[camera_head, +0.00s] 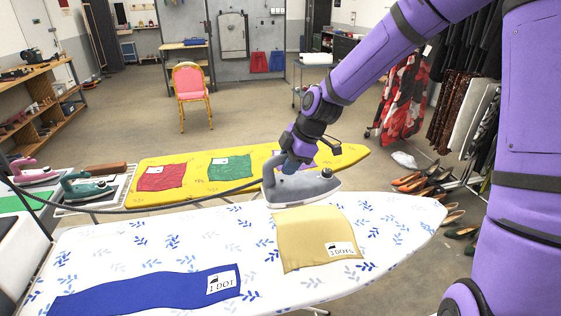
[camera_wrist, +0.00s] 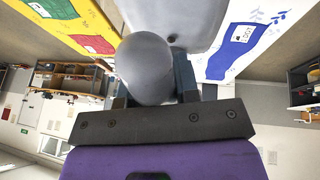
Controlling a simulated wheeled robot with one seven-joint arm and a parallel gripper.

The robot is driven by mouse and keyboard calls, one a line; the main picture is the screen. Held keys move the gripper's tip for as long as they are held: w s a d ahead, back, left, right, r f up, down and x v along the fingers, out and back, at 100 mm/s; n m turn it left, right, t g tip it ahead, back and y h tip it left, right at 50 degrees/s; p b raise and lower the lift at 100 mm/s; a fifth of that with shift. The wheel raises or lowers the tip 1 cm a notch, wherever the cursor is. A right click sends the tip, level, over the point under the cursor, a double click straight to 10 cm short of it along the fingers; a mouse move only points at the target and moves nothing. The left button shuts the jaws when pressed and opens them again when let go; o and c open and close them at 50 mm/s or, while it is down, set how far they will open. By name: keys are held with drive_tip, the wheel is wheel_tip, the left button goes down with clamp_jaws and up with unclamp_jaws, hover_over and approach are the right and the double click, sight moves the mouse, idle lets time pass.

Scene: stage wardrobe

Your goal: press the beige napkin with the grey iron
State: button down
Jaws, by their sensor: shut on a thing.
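The beige napkin (camera_head: 313,239) lies flat on the white ironing board with blue leaf prints (camera_head: 150,240). Its label reads 3 dots. The grey iron (camera_head: 304,188) is at the napkin's far edge, its nose toward the right; whether its sole touches the cloth I cannot tell. My gripper (camera_head: 290,166) is shut on the iron's handle from above. In the wrist view the iron (camera_wrist: 185,22) fills the upper middle, and my gripper (camera_wrist: 160,95) has a finger on each side of the rounded grey handle. The napkin is hidden in the wrist view.
A blue cloth (camera_head: 150,290) labelled 1 dot lies at the board's front left. Behind is a yellow board (camera_head: 290,165) with red (camera_head: 162,177) and green (camera_head: 230,168) cloths. A pink iron (camera_head: 34,173) and a teal iron (camera_head: 84,187) stand at left. A dark cord crosses behind the board.

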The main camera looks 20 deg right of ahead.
sight(288, 179)
drive_tip(key=shift+w+f, duration=0.1)
drive_tip(key=shift+f, duration=3.1)
drive_tip(key=shift+w, duration=0.1)
